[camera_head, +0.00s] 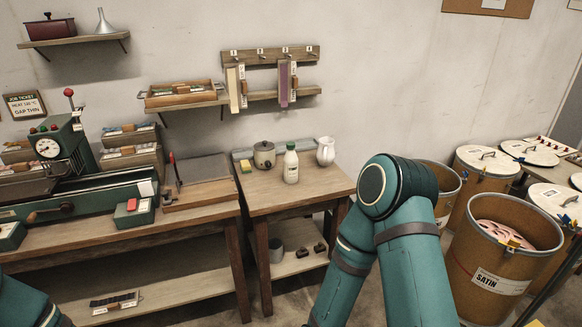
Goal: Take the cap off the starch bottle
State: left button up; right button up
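A white starch bottle (290,165) with a green cap (290,146) stands upright on the small wooden table (300,196) against the wall. The cap sits on the bottle's top. My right arm rises in the foreground to the right of that table, bent at the elbow, and its gripper is out of the picture. Only a piece of my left arm shows at the bottom left corner, and its gripper is out of the picture. Neither gripper is seen near the bottle.
A lidded pot (264,156) and a yellow sponge (245,166) stand left of the bottle. A white pitcher (326,151) stands close on its right. The table's front is clear. A workbench with a green machine (62,150) is left; drums, including a SATIN drum (490,275), stand right.

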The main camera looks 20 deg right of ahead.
aim_at(290, 161)
jog(key=i+l+u, duration=0.1)
jog(key=l, duration=0.35)
jog(key=i+l+u, duration=0.1)
jog(key=l, duration=0.35)
jog(key=i+l, duration=0.15)
jog(key=l, duration=0.3)
jog(key=i+l+u, duration=0.15)
jog(key=l, duration=0.3)
